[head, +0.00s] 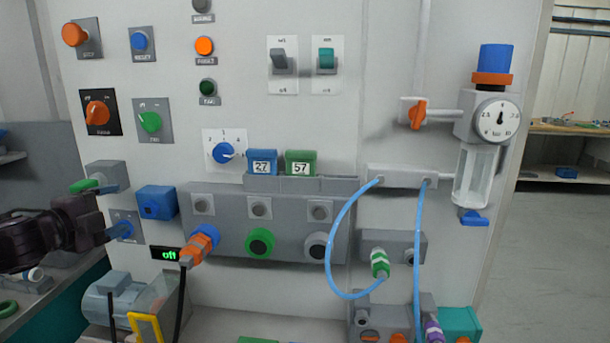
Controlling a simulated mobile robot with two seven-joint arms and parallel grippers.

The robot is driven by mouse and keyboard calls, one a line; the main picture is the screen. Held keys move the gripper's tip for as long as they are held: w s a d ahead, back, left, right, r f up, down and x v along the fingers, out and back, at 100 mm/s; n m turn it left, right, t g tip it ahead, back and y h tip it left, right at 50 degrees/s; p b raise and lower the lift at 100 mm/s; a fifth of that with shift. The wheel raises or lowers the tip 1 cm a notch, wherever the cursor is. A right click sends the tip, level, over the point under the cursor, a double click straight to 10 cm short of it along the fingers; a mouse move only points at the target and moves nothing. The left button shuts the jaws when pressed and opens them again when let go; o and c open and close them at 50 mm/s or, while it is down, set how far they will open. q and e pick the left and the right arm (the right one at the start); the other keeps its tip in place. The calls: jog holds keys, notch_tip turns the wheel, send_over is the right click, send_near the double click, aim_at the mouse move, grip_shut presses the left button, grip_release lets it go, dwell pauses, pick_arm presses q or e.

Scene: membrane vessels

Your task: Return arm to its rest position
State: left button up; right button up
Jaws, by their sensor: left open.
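My left arm comes in from the left edge, and its dark gripper (118,211) is in front of the lower left of the light grey panel (300,120). The fingers point right and stand apart with nothing visible between them. The upper finger is by a grey box with a green handle (84,186). The lower finger overlaps a small grey plate with a blue part (124,230); I cannot tell whether they touch. A blue socket box (157,203) is just right of the fingertips. My right gripper is out of view.
An orange plug (196,247) with a black cable sticks out of the socket strip. Blue hoses (334,230) loop at the right, below a gauge (499,119). A motor (119,300) and yellow frame (147,328) stand below the gripper. Open floor (545,240) lies far right.

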pick_arm(q)
jog(key=s+d+f+n+y, duration=0.1)
jog(key=s+d+f+n, duration=0.15)
jog(key=f, duration=0.55)
jog(key=s+d+f+n+g, duration=0.1)
jog(key=s+d+f+n, duration=0.2)
jog(key=f, duration=0.5)
jog(key=s+d+f+n+y, duration=0.1)
jog(key=s+f+n, duration=0.25)
jog(key=f, duration=0.55)
jog(key=s+d+f+n+g+y, duration=0.1)
jog(key=s+d+f+n, duration=0.1)
jog(key=s+f+n, duration=0.3)
jog(key=s+d+f+n+g+y, duration=0.2)
jog(key=s+f+n, duration=0.3)
jog(key=s+f, duration=0.8)
jog(key=s, duration=0.4)
jog(key=shift+d+f+g, duration=0.15)
jog(key=shift+d+g, duration=0.15)
